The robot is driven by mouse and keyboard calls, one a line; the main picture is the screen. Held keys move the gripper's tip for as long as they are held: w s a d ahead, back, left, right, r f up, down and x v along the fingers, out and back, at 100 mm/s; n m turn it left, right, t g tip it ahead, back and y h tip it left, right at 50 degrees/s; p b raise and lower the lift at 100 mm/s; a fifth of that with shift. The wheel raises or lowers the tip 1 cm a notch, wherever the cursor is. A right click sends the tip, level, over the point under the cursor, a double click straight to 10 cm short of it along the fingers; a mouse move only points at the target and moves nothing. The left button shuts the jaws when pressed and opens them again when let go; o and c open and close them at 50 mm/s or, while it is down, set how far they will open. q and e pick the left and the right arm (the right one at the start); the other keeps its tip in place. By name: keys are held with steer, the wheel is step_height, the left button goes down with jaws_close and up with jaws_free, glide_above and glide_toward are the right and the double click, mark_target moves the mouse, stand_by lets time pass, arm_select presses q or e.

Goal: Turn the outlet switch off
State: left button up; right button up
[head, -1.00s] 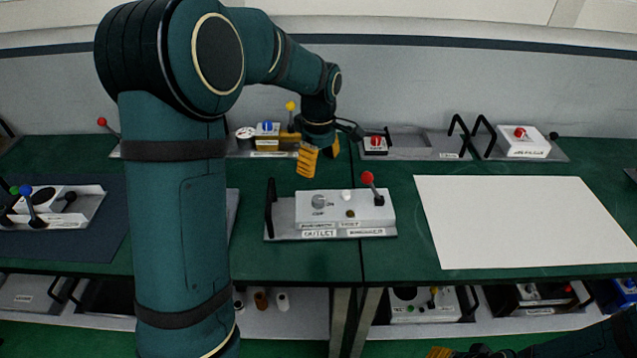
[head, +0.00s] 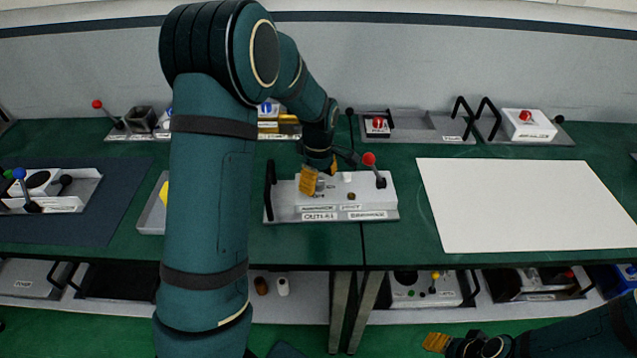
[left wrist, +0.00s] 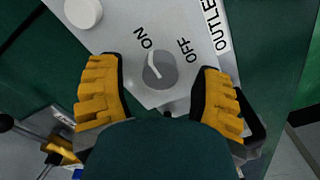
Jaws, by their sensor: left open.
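The outlet switch (left wrist: 160,71) is a round grey knob with a white pointer line, between the printed words ON and OFF, in the left wrist view. The pointer is turned towards ON. The knob sits on a white box (head: 345,205) labelled OUTLET, at the middle of the bench in the head view. My left gripper (head: 316,181) is over the left part of this box and hides the knob there. In the left wrist view its open orange fingers (left wrist: 160,98) stand on both sides of the knob, apart from it. My right gripper (head: 437,342) is low at the bottom right, away from the box.
The box has a red-knobbed lever (head: 374,169) at its right and a black handle (head: 269,191) at its left. A white sheet (head: 530,205) lies to the right. Other devices stand along the back, including one with a red knob (head: 528,128).

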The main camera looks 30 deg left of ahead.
arm_select(q)
steer(key=shift+f, duration=0.45)
jaws_close()
